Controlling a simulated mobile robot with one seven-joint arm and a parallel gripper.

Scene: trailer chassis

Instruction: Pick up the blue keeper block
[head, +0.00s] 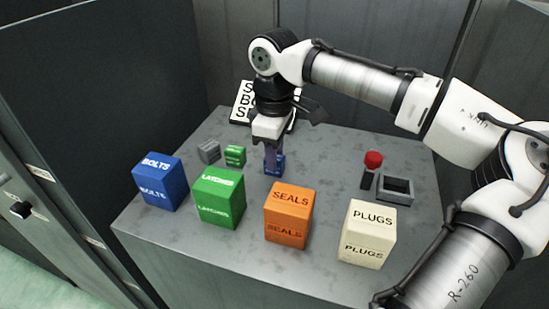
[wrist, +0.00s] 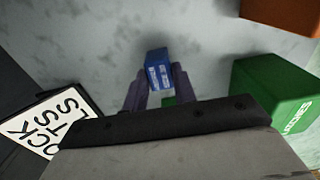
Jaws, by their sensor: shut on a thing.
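The small blue block (head: 281,165) is at the lower end of my gripper (head: 272,165), at or just above the grey table top, behind the orange box. My gripper points down and is shut on this block. In the wrist view the blue block (wrist: 158,68) with pale lettering sits between the two purple-grey fingertips (wrist: 158,80). The fingers hide part of the block in the head view, so I cannot tell whether it touches the table.
A small green block (head: 235,155) and a grey block (head: 209,151) stand to the left. Blue BOLTS (head: 160,182), green LATCHES (head: 218,198), orange SEALS (head: 288,215) and cream PLUGS (head: 367,232) boxes line the front. A red-topped post (head: 373,160), grey tray (head: 395,188) and lettered sign (head: 242,101) are also there.

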